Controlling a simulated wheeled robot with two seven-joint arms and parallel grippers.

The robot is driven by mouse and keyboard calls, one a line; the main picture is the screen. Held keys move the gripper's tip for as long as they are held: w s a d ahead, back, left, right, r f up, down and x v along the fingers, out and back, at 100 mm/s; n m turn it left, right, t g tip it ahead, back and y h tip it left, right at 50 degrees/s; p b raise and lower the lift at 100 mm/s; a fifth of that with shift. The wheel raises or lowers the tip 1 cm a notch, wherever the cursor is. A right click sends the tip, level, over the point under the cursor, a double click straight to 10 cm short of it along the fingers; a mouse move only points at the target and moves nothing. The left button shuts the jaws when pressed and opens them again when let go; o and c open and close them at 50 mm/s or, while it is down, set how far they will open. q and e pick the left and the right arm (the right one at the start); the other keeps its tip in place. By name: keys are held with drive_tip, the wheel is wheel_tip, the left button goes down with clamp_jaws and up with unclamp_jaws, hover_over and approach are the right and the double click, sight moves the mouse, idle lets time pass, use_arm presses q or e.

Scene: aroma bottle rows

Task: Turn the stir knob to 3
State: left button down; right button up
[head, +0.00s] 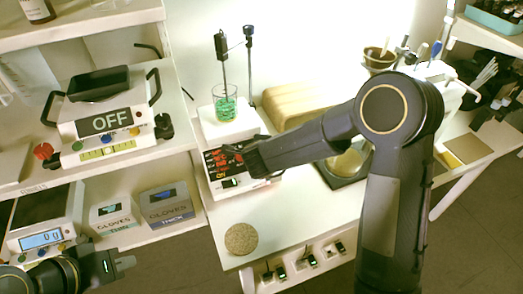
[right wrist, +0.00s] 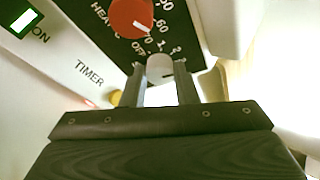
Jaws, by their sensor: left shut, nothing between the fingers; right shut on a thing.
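The stirrer hotplate (head: 212,187) stands on the bench, with a beaker of green contents (head: 225,104) on its white top. My right gripper (head: 232,158) reaches its front panel from the right and covers part of it. In the right wrist view the pale stir knob (right wrist: 160,67) sits between the two fingers of my right gripper (right wrist: 161,80), which are shut on it. A dark line on the knob points to the right. OFF, 1 and 2 show above the knob; a 3 cannot be made out. My left gripper (head: 125,264) is shut and empty at lower left.
A red heat knob (right wrist: 130,17) sits just above the stir knob. A timer label and a lit ON switch (right wrist: 22,20) are to its left. A cork disc (head: 241,239) lies on the bench in front. A device reading OFF (head: 108,122) stands on the left shelf.

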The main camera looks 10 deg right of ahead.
drive_tip(key=shift+m+p, duration=0.35)
drive_tip(key=shift+m, duration=0.45)
drive_tip(key=shift+g, duration=0.3)
drive_tip(key=o, duration=1)
drive_tip(key=d+p+v, duration=0.1)
drive_tip(key=v, duration=0.6)
drive_tip(key=shift+s+a+r, duration=0.25)
drive_tip(key=shift+a+r, duration=0.05)
drive_tip(key=shift+a, duration=0.1)
